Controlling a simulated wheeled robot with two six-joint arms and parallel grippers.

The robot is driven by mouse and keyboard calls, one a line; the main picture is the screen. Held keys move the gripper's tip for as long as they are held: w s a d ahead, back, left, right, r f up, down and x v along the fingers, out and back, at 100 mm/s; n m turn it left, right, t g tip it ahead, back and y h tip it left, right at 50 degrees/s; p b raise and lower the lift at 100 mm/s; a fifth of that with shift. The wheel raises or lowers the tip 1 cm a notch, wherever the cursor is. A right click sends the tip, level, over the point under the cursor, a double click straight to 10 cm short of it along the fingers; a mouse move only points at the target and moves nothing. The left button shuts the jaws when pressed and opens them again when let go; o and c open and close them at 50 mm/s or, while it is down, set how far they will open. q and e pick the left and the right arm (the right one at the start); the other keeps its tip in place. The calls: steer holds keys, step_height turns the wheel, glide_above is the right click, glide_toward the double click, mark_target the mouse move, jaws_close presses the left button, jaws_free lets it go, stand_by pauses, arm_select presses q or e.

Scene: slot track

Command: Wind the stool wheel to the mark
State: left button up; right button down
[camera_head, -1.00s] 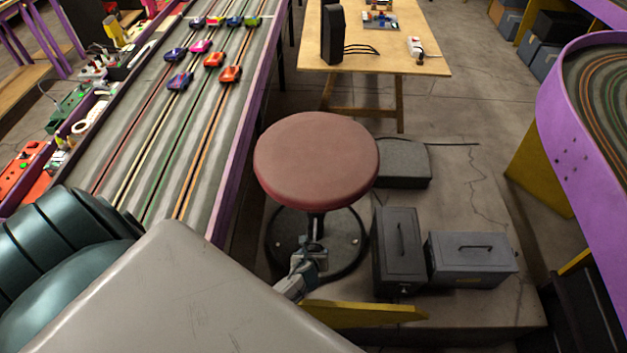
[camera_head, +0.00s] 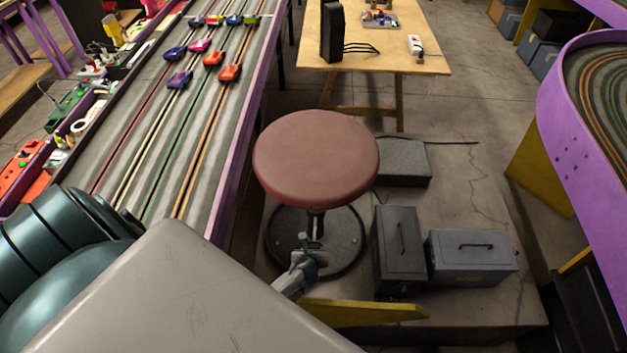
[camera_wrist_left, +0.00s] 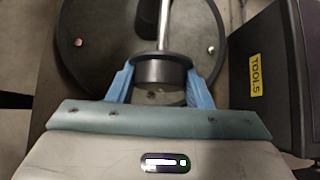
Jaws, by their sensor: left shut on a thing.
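The stool has a round dark-red seat (camera_head: 316,160) on a post above a dark round base (camera_head: 345,240). The base also shows in the left wrist view (camera_wrist_left: 85,60). My left gripper (camera_head: 308,250) is low beside the post, under the front edge of the seat. In the left wrist view its two blue fingers (camera_wrist_left: 160,82) are shut on the dark round wheel (camera_wrist_left: 160,70), one on each side, with a shiny rod running up from it. I cannot make out the mark. My right gripper is not in view.
Two dark metal boxes (camera_head: 398,245) (camera_head: 470,258) stand right of the stool. A grey box (camera_head: 404,162) lies behind them. The purple-edged slot track (camera_head: 190,110) with several cars runs along the left. A yellow board (camera_head: 360,314) is in front.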

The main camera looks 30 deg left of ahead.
arm_select(q)
steer(key=shift+n+t+h, duration=0.3)
steer(key=shift+h, duration=0.2)
steer(key=shift+a+f+n+t+h, duration=0.1)
steer(key=shift+n+t+h, duration=0.4)
steer(key=shift+t+h, duration=0.1)
steer(key=shift+n+t+h+b, duration=0.4)
steer(key=shift+h+b, duration=0.15)
steer(key=shift+h, duration=0.05)
steer(key=shift+n+t+h+b, duration=0.3)
steer(key=shift+b, duration=0.2)
steer(key=o, duration=1)
